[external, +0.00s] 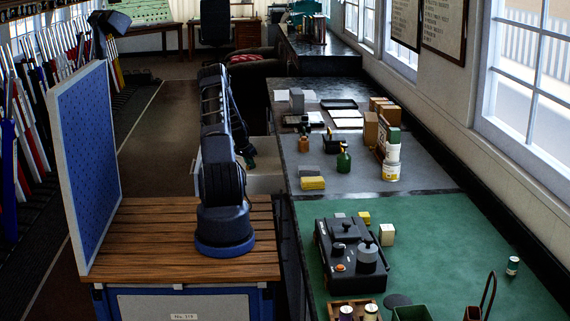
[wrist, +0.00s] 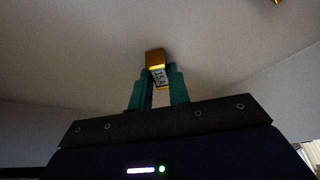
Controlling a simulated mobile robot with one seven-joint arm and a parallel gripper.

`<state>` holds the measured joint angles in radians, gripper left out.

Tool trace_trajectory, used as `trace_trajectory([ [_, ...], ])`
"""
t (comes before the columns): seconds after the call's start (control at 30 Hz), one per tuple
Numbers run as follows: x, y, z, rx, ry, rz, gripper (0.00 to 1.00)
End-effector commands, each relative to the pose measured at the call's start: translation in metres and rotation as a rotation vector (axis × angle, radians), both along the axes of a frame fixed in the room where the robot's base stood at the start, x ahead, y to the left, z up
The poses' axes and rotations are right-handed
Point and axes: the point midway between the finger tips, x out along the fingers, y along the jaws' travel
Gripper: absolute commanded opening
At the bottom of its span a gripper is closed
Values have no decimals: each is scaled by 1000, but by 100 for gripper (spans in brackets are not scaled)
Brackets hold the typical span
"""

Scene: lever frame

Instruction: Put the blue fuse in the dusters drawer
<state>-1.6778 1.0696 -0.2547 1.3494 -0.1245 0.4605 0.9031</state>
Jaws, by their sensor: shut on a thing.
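My gripper (wrist: 159,75) is shut on a small fuse (wrist: 156,60) in the wrist view. The fuse has a brass-coloured end and a pale label reading "15A"; no blue shows on it from here. In the external view my gripper (external: 249,164), partly hidden by my arm, is at an open pale drawer (external: 268,184) on the left side of the bench. I cannot tell whether the fuse is inside the drawer or above it. No name can be read on the drawer. Plain pale surfaces fill the wrist view behind the fuse.
The grey bench mat (external: 345,180) holds a green bottle (external: 344,158), a yellow sponge-like block (external: 312,183) and tins (external: 391,170). A black apparatus (external: 350,255) stands on the green mat (external: 460,235). A blue board (external: 88,165) stands left of my arm.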

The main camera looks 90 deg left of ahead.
Motion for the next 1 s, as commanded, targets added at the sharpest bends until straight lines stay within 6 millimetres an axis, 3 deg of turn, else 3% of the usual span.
trace_trajectory([
  [0.27, 0, 0, -2, 0, 0, 0, 0],
  [0.3, 0, 0, -2, 0, 0, 0, 26],
  [0.4, 0, 0, -2, 0, 0, 0, 40],
  [0.77, -1, 0, 4, 1, 0, 0, 40],
  [1.0, -9, -9, 35, 3, 0, 0, 40],
])
